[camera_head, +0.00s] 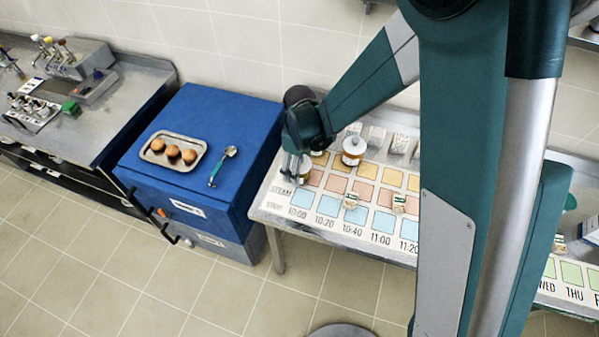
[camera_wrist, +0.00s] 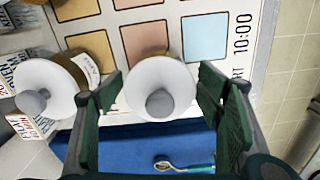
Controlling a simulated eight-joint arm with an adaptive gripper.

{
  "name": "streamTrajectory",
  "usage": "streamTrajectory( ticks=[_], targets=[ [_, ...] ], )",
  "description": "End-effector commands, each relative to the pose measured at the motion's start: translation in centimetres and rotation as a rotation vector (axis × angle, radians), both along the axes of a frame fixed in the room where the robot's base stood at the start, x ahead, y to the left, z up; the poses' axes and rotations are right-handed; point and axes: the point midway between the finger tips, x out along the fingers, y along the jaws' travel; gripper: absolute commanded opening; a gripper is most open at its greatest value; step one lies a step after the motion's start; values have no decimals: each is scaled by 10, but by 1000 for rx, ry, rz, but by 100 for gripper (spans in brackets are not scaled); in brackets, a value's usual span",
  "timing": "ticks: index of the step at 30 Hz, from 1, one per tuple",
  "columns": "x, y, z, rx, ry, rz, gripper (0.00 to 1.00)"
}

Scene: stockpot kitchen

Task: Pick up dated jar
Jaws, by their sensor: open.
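In the wrist view a jar with a white lid and grey knob (camera_wrist: 160,88) stands between the two green fingers of my open gripper (camera_wrist: 160,78). The fingers are apart from its lid, and most of its body is hidden under the lid. A second white-lidded amber jar (camera_wrist: 50,88) with handwriting on its label is just left of the left finger. In the head view my gripper (camera_head: 294,166) is at the left end of the chart table, beside a partly hidden amber jar (camera_head: 305,167). Another white-lidded jar (camera_head: 353,150) stands to its right. I cannot tell which is the dated jar.
The table (camera_head: 330,226) carries coloured squares with printed times and several small boxes and containers. A blue cabinet (camera_head: 245,130) to the left holds a tray (camera_head: 150,157) of brown round items and a spoon (camera_head: 222,166). A steel counter (camera_head: 110,110) is further left.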

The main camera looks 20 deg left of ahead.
Motion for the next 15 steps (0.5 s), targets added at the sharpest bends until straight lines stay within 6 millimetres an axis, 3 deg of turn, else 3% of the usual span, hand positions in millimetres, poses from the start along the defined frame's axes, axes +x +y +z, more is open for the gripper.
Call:
streamTrajectory(
  ticks=[6, 15],
  targets=[
    [0, 0, -14, 0, 0, 0, 66],
    [0, 0, -16, 0, 0, 0, 66]
  ],
)
